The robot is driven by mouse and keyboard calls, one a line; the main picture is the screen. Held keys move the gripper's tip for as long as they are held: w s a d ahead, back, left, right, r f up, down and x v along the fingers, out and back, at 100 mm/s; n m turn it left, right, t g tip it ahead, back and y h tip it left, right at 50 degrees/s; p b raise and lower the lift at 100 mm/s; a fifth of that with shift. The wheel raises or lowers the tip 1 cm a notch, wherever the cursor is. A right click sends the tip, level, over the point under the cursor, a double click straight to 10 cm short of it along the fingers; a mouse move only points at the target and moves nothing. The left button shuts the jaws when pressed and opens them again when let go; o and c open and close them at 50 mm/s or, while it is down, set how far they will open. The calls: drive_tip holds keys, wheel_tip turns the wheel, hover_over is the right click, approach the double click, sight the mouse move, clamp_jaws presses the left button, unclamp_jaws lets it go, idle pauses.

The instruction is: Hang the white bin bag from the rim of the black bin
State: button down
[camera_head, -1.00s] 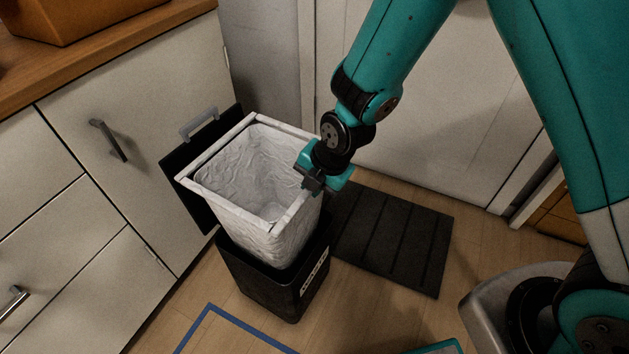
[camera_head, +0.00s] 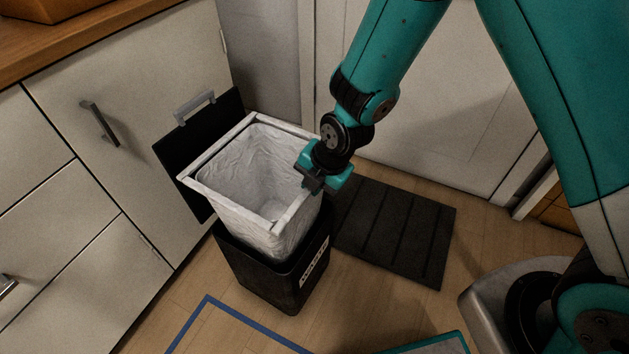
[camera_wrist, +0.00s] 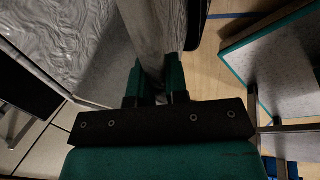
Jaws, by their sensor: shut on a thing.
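The white bin bag (camera_head: 255,175) hangs open from a stiff pale rectangular frame in the head view. My gripper (camera_head: 312,185) is shut on the right side of that frame. The wrist view shows the fingers (camera_wrist: 156,85) closed around the pale frame strip, with the crinkled bag (camera_wrist: 55,35) to the left. The black bin (camera_head: 265,277) stands on the floor under the bag. The bag's frame is above the bin's rim, and its lower end seems to reach into the bin's mouth. The bag's bottom is hidden.
A black panel with a grey handle (camera_head: 195,108) stands behind the bin, against the white cabinets (camera_head: 110,130). A dark ribbed mat (camera_head: 395,230) lies to the right, before a white door (camera_head: 430,130). Blue tape (camera_head: 235,318) marks the floor in front.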

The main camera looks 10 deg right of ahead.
sight(308, 212)
drive_tip(key=shift+f, duration=0.1)
drive_tip(key=shift+f+b, duration=2.7)
drive_tip(key=shift+f, duration=0.95)
wheel_tip(308, 212, down, 8)
drive_tip(key=b, duration=0.5)
drive_tip(key=shift+r, duration=0.25)
drive_tip(key=c, duration=1.1)
unclamp_jaws()
drive_tip(key=shift+o, duration=0.2)
drive_tip(key=shift+r, duration=0.1)
